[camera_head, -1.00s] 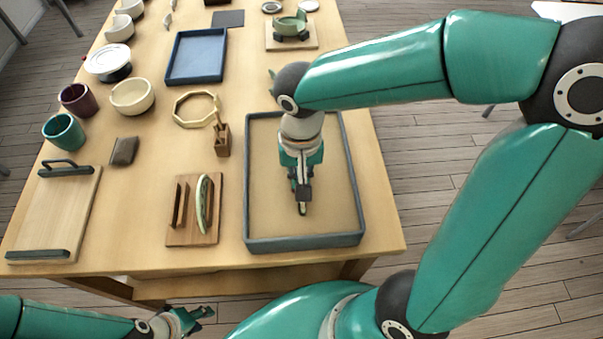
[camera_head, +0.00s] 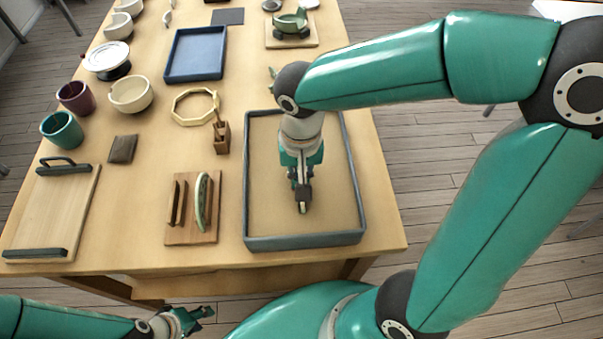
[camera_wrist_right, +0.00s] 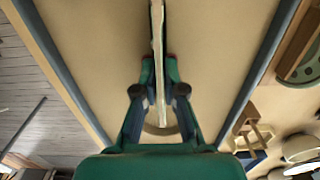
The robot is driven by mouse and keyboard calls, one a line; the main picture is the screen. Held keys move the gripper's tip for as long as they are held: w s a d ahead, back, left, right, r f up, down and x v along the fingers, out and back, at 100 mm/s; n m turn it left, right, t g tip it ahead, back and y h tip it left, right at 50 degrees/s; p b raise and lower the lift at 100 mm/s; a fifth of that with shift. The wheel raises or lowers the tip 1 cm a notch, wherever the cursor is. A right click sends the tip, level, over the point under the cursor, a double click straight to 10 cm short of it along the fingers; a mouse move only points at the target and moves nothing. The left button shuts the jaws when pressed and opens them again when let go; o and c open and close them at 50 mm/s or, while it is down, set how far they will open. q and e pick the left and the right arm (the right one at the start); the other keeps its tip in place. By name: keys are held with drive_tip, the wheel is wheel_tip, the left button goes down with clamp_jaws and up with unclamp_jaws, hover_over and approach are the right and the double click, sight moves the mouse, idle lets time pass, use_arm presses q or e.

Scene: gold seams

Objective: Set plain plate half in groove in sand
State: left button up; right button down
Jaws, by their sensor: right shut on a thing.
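My right gripper (camera_head: 301,200) points down inside the grey-rimmed sand tray (camera_head: 248,180) and is shut on the plain plate half, which shows edge-on as a thin pale strip (camera_wrist_right: 158,45) between the fingers in the right wrist view. In the head view only a small tip of the plate half (camera_head: 303,209) shows below the fingers. The plate half stands upright on edge in the near half of the tray. Whether it touches the sand, and the groove itself, I cannot tell. My left gripper (camera_head: 200,318) is off the table's front edge at the bottom left, with nothing visible in it.
A wooden stand (camera_head: 212,230) with an upright green-edged plate piece is left of the tray. A brush holder (camera_head: 221,138), an octagonal ring (camera_head: 178,118), a blue tray (camera_head: 170,75), cups and bowls lie further left and back. Sand around the gripper is clear.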

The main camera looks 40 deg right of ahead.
drive_tip(key=shift+f, duration=0.1)
idle(0.3)
drive_tip(key=c, duration=0.7)
unclamp_jaws()
drive_tip(key=shift+r+p, duration=2.35)
drive_tip(key=shift+r, duration=0.7)
drive_tip(key=shift+f, duration=0.1)
